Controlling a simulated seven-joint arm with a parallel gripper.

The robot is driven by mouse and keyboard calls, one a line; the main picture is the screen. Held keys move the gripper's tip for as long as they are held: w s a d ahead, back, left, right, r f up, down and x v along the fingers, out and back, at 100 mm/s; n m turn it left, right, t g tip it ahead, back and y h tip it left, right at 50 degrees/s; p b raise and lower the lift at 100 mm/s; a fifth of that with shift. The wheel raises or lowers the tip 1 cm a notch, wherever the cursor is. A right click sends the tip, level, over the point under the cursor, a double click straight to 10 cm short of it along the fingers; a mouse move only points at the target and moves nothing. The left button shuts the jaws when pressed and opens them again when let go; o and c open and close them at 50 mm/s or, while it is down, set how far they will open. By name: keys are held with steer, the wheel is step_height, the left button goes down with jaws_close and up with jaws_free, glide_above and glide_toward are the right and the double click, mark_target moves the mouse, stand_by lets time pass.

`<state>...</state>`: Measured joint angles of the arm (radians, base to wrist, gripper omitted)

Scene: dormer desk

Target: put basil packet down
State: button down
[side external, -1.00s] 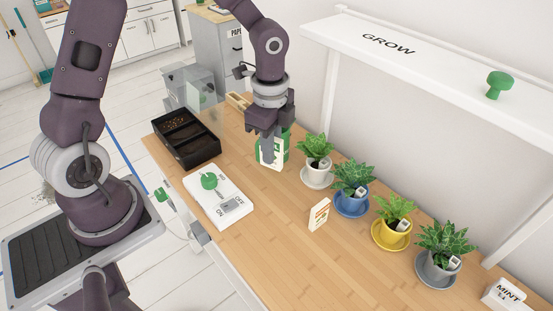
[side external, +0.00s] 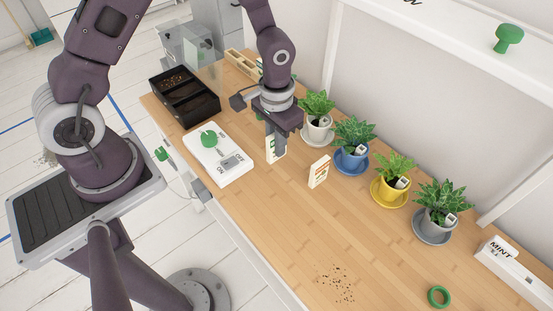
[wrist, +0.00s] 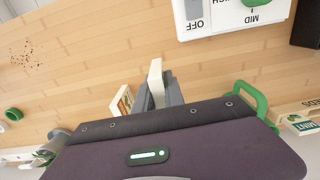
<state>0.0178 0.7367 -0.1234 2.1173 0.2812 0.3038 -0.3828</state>
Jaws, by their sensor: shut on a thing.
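My gripper (side external: 278,140) points down over the desk, shut on a thin white packet with green marks (side external: 275,150), which I take to be the basil packet. In the wrist view the held packet (wrist: 155,72) stands edge-on between the fingers (wrist: 158,90). I cannot tell whether its lower edge touches the desk, and its name is not readable. A second white packet with orange print (side external: 319,171) stands upright on the desk to the right, apart from the held one; it also shows in the wrist view (wrist: 123,102).
Potted plants on saucers, one on a blue saucer (side external: 349,165), line the back. A white control box with a green knob (side external: 217,160) and a black tray (side external: 184,97) lie left. Soil crumbs (side external: 338,285) and a green ring (side external: 438,297) lie front right. Bare wood lies between.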

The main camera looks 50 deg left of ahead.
step_height(320, 180, down, 5)
steer(key=shift+f, duration=0.15)
steer(key=c, duration=1.4)
jaws_free()
steer(key=shift+f, duration=0.15)
steer(key=shift+c, duration=0.2)
